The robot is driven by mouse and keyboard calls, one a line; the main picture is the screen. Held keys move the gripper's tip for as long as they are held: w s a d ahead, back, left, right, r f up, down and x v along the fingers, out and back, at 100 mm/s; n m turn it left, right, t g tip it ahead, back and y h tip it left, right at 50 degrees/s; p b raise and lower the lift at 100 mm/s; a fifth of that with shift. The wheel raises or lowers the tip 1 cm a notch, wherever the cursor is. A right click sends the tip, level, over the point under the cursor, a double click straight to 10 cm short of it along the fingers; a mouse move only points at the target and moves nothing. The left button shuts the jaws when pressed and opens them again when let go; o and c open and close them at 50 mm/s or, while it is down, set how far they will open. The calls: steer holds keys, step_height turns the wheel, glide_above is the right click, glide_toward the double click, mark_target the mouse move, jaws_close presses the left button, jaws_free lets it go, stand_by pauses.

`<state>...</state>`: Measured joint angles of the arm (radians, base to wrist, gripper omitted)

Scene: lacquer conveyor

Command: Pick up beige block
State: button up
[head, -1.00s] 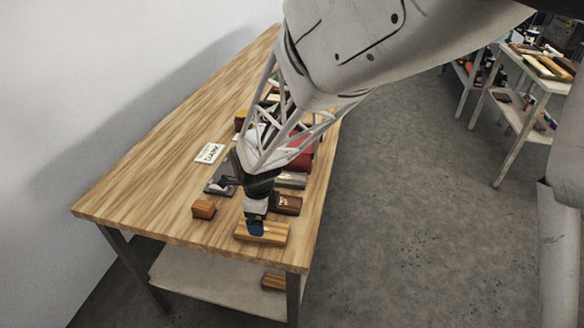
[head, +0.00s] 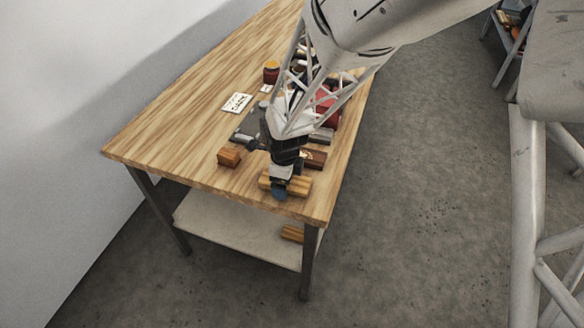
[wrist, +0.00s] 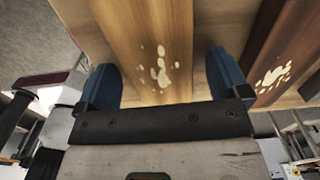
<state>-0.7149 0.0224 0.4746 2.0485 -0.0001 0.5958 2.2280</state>
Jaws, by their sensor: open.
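The beige block, a long tan wooden piece (head: 300,186), lies near the front right corner of the wooden table. My gripper (head: 279,188) is over it in the head view, pointing down and covering part of it. In the wrist view the tan block (wrist: 150,35), with pale splatter marks, lies between the two blue fingers of my gripper (wrist: 163,70). The fingers are apart, with gaps to the block's sides. Whether they reach down past its top is hard to tell.
A dark reddish-brown block (head: 314,158) lies just behind, also seen in the wrist view (wrist: 283,60). A small brown block (head: 229,157) is to the left. The table's left side is clear.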

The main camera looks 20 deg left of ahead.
steer(key=c, duration=1.1)
steer(key=shift+o, duration=0.2)
steer(key=shift+r, duration=0.15)
steer(key=shift+r, duration=0.75)
step_height(320, 180, up, 2)
steer(key=shift+s+d, duration=0.1)
steer(key=s+d+r, duration=0.1)
steer(key=s+d, duration=0.9)
steer(key=s, duration=0.2)
steer(key=shift+r, duration=0.1)
